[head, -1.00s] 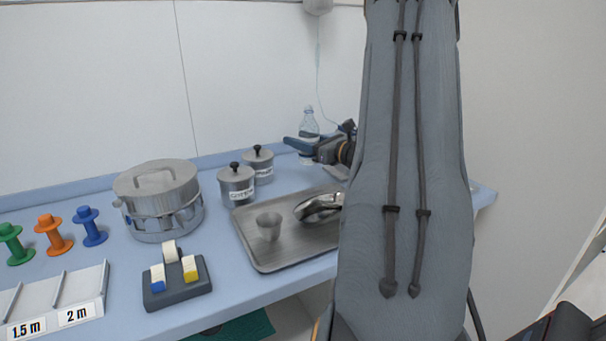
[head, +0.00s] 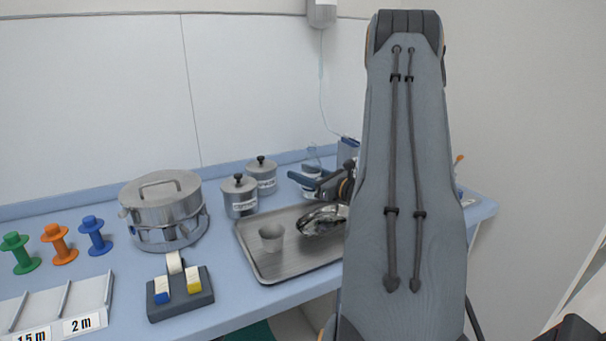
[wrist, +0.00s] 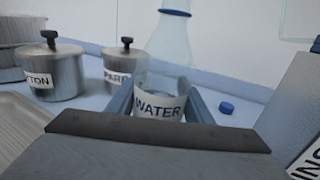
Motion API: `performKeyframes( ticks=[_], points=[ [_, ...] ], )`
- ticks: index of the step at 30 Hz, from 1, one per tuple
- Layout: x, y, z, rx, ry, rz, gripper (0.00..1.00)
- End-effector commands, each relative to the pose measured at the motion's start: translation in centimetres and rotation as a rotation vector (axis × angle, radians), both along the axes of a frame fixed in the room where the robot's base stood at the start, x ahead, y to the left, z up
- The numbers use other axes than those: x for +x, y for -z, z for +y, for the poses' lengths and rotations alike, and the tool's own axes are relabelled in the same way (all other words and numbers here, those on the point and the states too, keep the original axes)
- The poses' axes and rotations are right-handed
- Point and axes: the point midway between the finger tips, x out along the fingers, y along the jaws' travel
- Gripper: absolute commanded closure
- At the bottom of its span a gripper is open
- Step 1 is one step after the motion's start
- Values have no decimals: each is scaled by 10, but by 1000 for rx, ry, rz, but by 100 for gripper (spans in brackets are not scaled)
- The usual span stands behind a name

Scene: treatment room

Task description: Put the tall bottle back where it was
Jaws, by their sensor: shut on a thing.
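The tall bottle (wrist: 172,45) is clear, with a blue band near its top and a white WATER label, and stands upright in the wrist view. My gripper (wrist: 160,108) is shut on it around the label, one finger on each side. In the head view my gripper (head: 306,177) is at the back of the counter, right of the lidded pots, with the bottle (head: 313,158) faintly visible between its fingers. The bottle's base is hidden, so I cannot tell whether it touches the counter.
Two lidded pots (head: 240,197) (head: 262,178) stand left of the bottle. A metal tray (head: 262,268) with a cup (head: 271,238) and a shiny metal dish (head: 322,220) lies in front. A blue cap (wrist: 226,108) lies close right of the bottle, and a labelled box (wrist: 296,115) stands farther right.

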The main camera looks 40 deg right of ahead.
Motion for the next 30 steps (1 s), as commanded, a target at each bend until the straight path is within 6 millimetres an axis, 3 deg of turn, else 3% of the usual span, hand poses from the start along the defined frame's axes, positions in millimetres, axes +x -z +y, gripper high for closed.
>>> performKeyframes(
  ticks=[3, 4, 7, 19, 30],
  points=[
    [0, 4, 0, 0, 0, 0, 82],
    [0, 3, 0, 0, 0, 0, 49],
    [0, 3, 0, 0, 0, 0, 35],
    [-3, -1, -1, 0, 1, 0, 35],
    [-73, 1, -13, 1, 4, 0, 35]
  ],
)
